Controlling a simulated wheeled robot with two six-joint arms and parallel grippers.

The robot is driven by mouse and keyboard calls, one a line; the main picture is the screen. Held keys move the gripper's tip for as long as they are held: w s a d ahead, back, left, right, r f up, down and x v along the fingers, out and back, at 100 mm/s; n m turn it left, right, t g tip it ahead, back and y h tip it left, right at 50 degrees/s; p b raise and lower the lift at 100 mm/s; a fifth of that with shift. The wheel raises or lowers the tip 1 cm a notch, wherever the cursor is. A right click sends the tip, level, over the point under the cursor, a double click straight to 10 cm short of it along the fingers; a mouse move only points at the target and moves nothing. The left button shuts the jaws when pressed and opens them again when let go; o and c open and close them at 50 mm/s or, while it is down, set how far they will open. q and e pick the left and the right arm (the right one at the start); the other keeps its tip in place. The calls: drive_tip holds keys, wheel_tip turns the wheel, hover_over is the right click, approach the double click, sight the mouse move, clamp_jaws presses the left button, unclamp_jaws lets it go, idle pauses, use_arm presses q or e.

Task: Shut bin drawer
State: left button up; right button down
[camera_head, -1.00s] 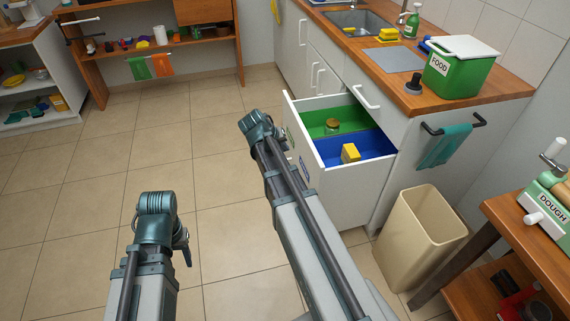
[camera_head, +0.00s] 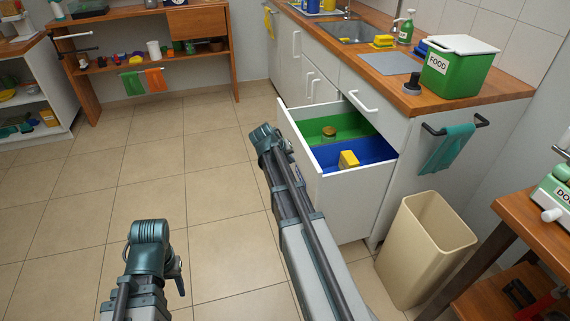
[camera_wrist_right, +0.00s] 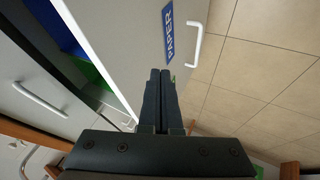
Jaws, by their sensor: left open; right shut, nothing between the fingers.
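The bin drawer (camera_head: 337,187) is pulled out of the white counter, with a green bin (camera_head: 350,122) and a blue bin (camera_head: 376,151) inside. A jar (camera_head: 328,133) lies in the green bin and a yellow box (camera_head: 348,160) in the blue one. The drawer front (camera_wrist_right: 130,40) shows a blue PAPER label (camera_wrist_right: 169,33) and a white handle (camera_wrist_right: 196,44) in the right wrist view. My right gripper (camera_wrist_right: 160,76) is shut and empty, pointing at this front; contact cannot be told. My left gripper (camera_head: 177,276) is low over the floor, left of the drawer, mostly hidden by its arm.
A beige waste bin (camera_head: 425,245) stands right of the drawer, near a wooden table (camera_head: 535,225). A green FOOD bin (camera_head: 458,68) stands on the counter, and a teal towel (camera_head: 448,148) hangs on its side. The tiled floor at left is clear.

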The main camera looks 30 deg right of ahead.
sight(305, 160)
drive_tip(key=shift+s+d+r, duration=0.1)
drive_tip(key=shift+s+d, duration=0.2)
drive_tip(key=shift+d, duration=0.6)
drive_tip(key=shift+s+d+r, duration=0.1)
drive_tip(key=shift+s+d, duration=0.15)
drive_tip(key=shift+d, duration=0.65)
drive_tip(key=shift+d, duration=0.1)
drive_tip(key=s+d, duration=0.3)
drive_tip(key=d, duration=1.1)
drive_tip(key=s+d, duration=0.4)
drive_tip(key=d, duration=1.1)
drive_tip(key=shift+d, duration=0.3)
